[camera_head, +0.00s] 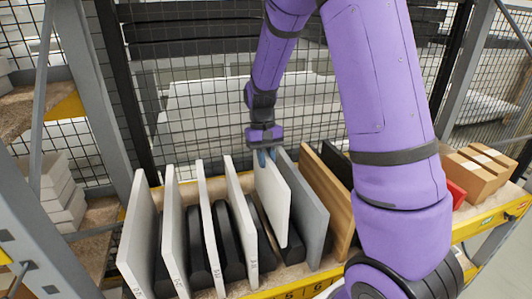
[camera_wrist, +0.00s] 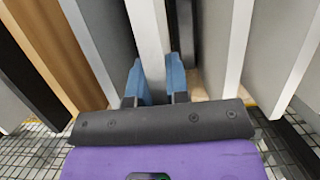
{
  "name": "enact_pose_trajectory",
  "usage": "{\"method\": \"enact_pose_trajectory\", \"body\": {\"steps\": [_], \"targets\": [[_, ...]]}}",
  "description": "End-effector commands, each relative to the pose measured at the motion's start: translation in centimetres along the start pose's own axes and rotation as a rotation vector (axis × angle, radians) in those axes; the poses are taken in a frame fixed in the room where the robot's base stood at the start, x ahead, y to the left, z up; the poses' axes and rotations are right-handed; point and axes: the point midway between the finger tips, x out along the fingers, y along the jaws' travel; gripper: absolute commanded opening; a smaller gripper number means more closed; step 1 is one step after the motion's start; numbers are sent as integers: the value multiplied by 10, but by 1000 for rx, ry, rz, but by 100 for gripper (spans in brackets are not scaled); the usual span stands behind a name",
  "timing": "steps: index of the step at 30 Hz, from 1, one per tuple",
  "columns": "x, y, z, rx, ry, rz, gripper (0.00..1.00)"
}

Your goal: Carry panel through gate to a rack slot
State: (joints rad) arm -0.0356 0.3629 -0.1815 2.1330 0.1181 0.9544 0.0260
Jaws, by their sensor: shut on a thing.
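My gripper (camera_head: 262,157) points down over the rack and is shut on the top edge of a white panel (camera_head: 272,200). In the wrist view the blue fingers of my gripper (camera_wrist: 155,80) lie on both sides of the panel's edge (camera_wrist: 149,35). The panel stands nearly upright in the row, between a white panel on its left and a grey panel (camera_head: 305,207) on its right. Its lower edge looks higher than those of its neighbours. The rack (camera_head: 264,293) has a yellow front rail with slot numbers. No gate can be made out clearly.
Several white panels (camera_head: 139,240) stand to the left, with black dividers (camera_head: 228,240) between them. A wooden panel (camera_head: 328,200) stands to the right of the grey one. Cardboard boxes (camera_head: 470,172) sit at the far right. A wire mesh fence (camera_head: 190,100) stands behind.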

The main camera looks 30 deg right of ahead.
Motion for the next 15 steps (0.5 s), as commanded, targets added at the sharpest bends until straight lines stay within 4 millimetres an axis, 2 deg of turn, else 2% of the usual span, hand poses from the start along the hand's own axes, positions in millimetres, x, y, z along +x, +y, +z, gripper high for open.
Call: {"method": "enact_pose_trajectory", "body": {"steps": [15], "targets": [[41,0,-12,2,-2,0,0]]}}
